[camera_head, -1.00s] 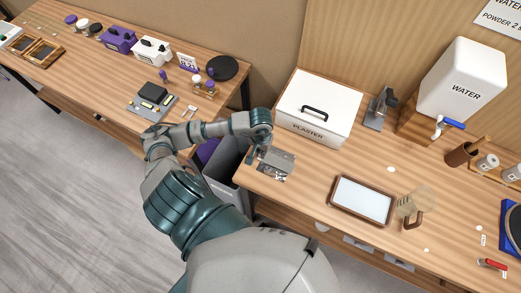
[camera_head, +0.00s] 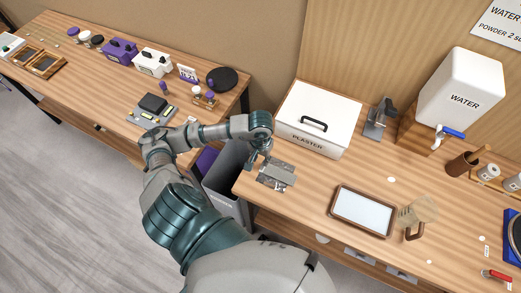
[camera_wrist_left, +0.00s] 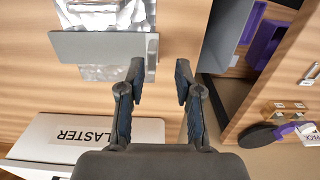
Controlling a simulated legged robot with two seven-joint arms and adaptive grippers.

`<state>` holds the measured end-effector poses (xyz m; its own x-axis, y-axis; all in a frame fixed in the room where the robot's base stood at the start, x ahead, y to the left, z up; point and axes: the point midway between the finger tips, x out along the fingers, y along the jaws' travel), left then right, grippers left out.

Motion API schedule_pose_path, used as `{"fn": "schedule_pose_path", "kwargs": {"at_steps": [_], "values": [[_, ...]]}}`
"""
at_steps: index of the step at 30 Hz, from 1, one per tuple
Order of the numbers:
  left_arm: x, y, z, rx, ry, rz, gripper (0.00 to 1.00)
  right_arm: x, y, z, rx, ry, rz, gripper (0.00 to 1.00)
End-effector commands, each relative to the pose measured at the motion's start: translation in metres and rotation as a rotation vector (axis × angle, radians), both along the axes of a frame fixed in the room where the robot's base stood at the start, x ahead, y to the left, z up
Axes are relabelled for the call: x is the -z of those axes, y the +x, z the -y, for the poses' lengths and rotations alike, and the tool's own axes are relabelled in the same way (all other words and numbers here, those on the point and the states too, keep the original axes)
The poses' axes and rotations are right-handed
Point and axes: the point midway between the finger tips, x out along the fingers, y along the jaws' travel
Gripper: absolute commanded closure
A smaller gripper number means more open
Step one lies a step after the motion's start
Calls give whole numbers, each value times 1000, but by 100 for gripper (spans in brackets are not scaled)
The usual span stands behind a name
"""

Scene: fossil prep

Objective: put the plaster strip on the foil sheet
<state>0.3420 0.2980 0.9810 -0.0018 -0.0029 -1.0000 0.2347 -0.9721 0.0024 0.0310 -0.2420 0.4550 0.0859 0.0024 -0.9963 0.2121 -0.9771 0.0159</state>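The plaster strip (camera_head: 281,171) is a flat grey piece lying across the shiny foil sheet (camera_head: 270,184) near the left end of the plaster bench. In the left wrist view the strip (camera_wrist_left: 95,46) crosses the crinkled foil (camera_wrist_left: 100,73), with one end sticking out past the foil's edge. My left gripper (camera_head: 259,160) is just beside the strip's far left end. In the wrist view its two fingers (camera_wrist_left: 160,72) are apart with nothing between them. One fingertip is close to the strip's edge; I cannot tell if they touch. My right gripper is not in view.
A white plaster bin (camera_head: 325,108) stands behind the foil. A framed white tray (camera_head: 363,211) and a beige jug (camera_head: 416,213) are to the right. A grey waste bin (camera_head: 228,172) stands in the gap between benches. A water tank (camera_head: 466,85) is at the back right.

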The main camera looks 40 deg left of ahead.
Motion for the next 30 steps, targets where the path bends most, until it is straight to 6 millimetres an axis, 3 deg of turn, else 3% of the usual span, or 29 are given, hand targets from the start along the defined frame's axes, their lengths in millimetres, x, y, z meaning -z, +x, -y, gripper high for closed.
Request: {"fn": "schedule_pose_path", "kwargs": {"at_steps": [6, 12, 30], "values": [[-50, 1, 0, 1, 0, 6, 66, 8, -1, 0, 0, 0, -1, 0], [-77, 1, -1, 1, -1, 2, 66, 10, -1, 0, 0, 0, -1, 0], [-83, 0, -1, 1, 0, 0, 66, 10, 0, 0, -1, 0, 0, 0]]}}
